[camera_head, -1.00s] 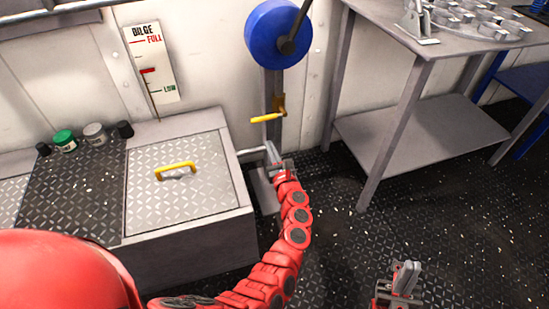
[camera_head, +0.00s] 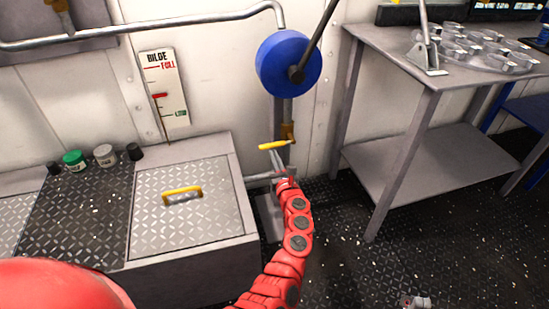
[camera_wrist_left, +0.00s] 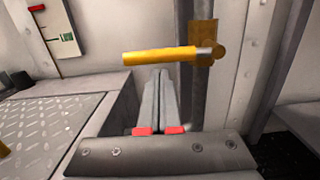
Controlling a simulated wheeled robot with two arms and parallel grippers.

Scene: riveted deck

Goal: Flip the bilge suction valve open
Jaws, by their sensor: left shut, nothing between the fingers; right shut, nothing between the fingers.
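The yellow valve lever (camera_head: 272,146) sticks out roughly level to the left from a brass-coloured valve body (camera_head: 287,131) on the grey pipe below the blue drum. It also shows in the left wrist view (camera_wrist_left: 160,55). My left gripper (camera_head: 273,153) is shut and empty, with its fingertips just below the lever. In the left wrist view the closed fingers (camera_wrist_left: 161,74) point up toward the lever's underside; I cannot tell whether they touch it. My right gripper (camera_head: 416,301) is shut, and only its tip shows at the bottom edge.
A bilge gauge (camera_head: 165,90) hangs on the wall. A low locker with a yellow-handled hatch (camera_head: 148,221) stands left of the valve, with several small jars behind it. A grey metal table (camera_head: 440,62) stands right. Floor between is clear.

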